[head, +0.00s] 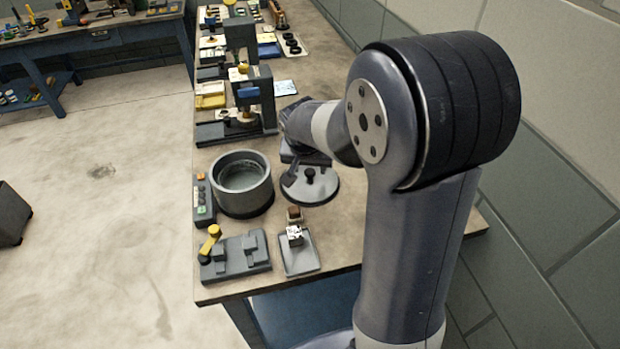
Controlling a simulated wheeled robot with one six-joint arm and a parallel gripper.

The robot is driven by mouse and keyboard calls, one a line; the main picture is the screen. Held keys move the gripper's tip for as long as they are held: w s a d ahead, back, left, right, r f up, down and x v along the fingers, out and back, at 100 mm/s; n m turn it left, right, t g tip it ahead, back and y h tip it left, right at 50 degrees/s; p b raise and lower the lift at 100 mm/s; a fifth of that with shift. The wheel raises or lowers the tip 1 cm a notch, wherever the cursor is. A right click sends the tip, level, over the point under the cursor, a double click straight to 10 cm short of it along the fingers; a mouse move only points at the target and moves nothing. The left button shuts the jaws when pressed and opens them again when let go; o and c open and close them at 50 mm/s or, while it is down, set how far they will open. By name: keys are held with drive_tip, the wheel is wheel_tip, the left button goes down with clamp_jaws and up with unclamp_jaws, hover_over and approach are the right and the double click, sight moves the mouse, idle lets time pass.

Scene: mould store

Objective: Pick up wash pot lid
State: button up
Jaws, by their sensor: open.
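The wash pot lid (322,190) is a flat grey disc with a small dark knob (310,174) at its middle. It lies on the bench, just right of the open round wash pot (241,183). My gripper (299,184) is at the lid, with a dark finger showing just left of the knob. The jaws are open. My wrist and arm come in from the right and hide the far edge of the lid and part of the gripper. I cannot tell whether a finger touches the lid.
A control box with buttons (203,199) stands left of the pot. A grey fixture with a yellow-knobbed lever (235,256) and a small tray (300,258) holding small blocks are at the near end. Several presses (257,100) stand farther back. A wall (560,130) runs along the right.

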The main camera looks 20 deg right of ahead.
drive_tip(key=shift+x, duration=1.15)
drive_tip(key=shift+c, duration=0.2)
clamp_jaws()
